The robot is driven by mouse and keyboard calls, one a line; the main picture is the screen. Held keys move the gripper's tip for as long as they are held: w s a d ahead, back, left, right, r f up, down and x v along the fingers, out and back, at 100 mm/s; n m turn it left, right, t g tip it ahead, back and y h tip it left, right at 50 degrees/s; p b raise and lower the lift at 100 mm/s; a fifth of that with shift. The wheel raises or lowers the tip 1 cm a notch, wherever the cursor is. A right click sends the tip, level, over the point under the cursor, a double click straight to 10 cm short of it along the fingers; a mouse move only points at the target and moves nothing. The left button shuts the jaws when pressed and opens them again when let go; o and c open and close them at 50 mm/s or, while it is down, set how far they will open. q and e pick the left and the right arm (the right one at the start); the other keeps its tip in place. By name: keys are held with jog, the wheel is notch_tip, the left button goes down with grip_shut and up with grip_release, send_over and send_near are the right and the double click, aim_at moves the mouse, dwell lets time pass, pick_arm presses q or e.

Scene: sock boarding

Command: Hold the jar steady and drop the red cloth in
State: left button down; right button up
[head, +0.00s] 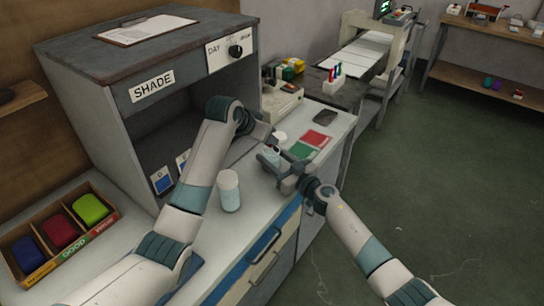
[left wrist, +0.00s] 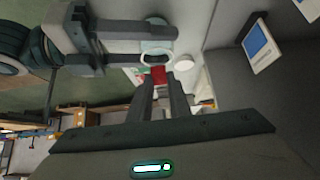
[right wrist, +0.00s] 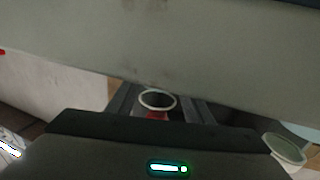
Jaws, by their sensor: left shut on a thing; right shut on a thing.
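The open jar (left wrist: 157,50) is between the fingers of my right gripper (head: 270,160), shut on it above the bench. Its pale round mouth also shows in the right wrist view (right wrist: 157,97). My left gripper (head: 268,138) is close behind and above the jar. The red cloth (left wrist: 158,75) shows as a small red patch at the left fingertips, close to the jar's mouth. Red also shows just below the rim in the right wrist view (right wrist: 157,115); I cannot tell how much cloth is inside. The cloth is hidden in the head view.
A white-lidded jar (head: 229,190) stands on the bench (head: 222,235) at front left; another white lid (head: 281,136) shows behind the grippers. Red (head: 316,139) and green (head: 301,151) cards lie to the right. The shade cabinet (head: 95,110) stands left; a divided box (head: 58,240) holds coloured cloths.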

pick_arm(q)
jog(key=c, duration=1.6)
grip_release()
jog(key=shift+o, duration=0.2)
jog(key=shift+r, duration=0.1)
jog(key=v, duration=1.2)
pick_arm(e)
jog(key=o, duration=1.2)
pick_arm(q)
jog(key=shift+w, duration=0.1)
